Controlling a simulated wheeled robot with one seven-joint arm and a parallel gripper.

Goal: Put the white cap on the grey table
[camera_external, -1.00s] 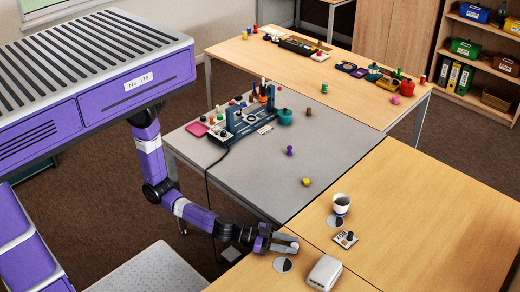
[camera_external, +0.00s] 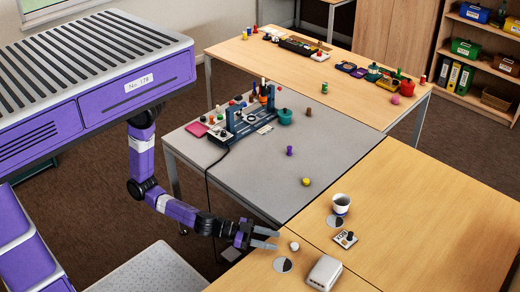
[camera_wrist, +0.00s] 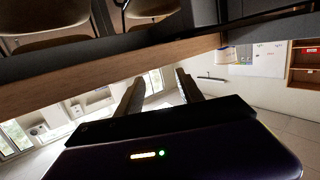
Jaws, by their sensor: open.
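The small white cap (camera_external: 294,246) stands on the near wooden table (camera_external: 420,200), close to its left edge. The grey table (camera_external: 250,170) is behind and to the left, adjoining the wooden one. My gripper (camera_external: 277,240) is open and empty, just left of the cap, with its fingers pointing toward it and a small gap between. In the wrist view my gripper (camera_wrist: 158,78) shows two spread fingers with nothing between them; I cannot make out the cap there.
A grey-and-white disc (camera_external: 282,265) and a white box (camera_external: 324,273) lie near the cap. A cup (camera_external: 341,204) and a small switch board (camera_external: 345,239) are farther right. The grey table holds a dark blue rack (camera_external: 245,120), a purple peg (camera_external: 289,151) and a yellow knob (camera_external: 306,182); its middle is clear.

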